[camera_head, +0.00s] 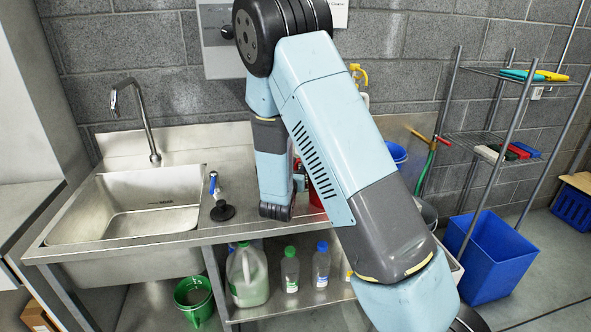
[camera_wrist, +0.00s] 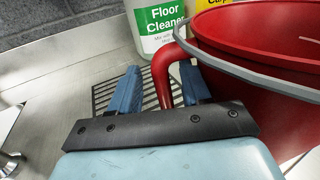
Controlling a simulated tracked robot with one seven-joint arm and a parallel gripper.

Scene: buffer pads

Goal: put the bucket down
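The red bucket (camera_wrist: 262,50) fills the right of the wrist view, with a grey band along its rim. Its red side handle (camera_wrist: 166,75) curves down between the two blue fingers of my gripper (camera_wrist: 160,70). The fingers stand apart, with a gap between the left finger and the handle; the handle is nearer the right finger. In the head view only a small red part of the bucket (camera_head: 316,196) shows behind my arm, at the steel counter (camera_head: 235,232). The bucket's base is hidden, so its contact with the counter cannot be seen.
A Floor Cleaner bottle (camera_wrist: 157,25) stands close behind the handle, beside a dark grate (camera_wrist: 104,94). The sink (camera_head: 150,205) and a plunger-like tool (camera_head: 219,205) are left on the counter. A blue bin (camera_head: 490,255) stands on the floor at right.

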